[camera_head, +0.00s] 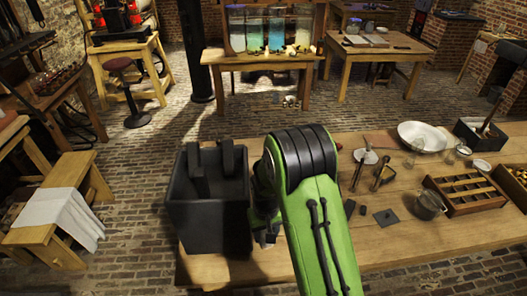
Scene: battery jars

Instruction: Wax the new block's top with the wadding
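My green arm reaches over the left part of the front table, and a dark part at its end, seemingly my gripper (266,236), points down beside a dark grey box. Its fingers are too dark and hidden to tell open from shut. I cannot single out the new block or the wadding for certain. Two small dark blocks (355,209) lie on the table right of my arm. A flat dark square (386,217) lies just right of them. Anything behind my arm is hidden.
The tall dark grey box (208,225), with dark upright pieces at its top, stands at the table's left end. Right of my arm are a small white dish (366,157), brush-like tools (383,172), a metal mug (428,205), a divided wooden tray (466,193) and a white bowl (422,136).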

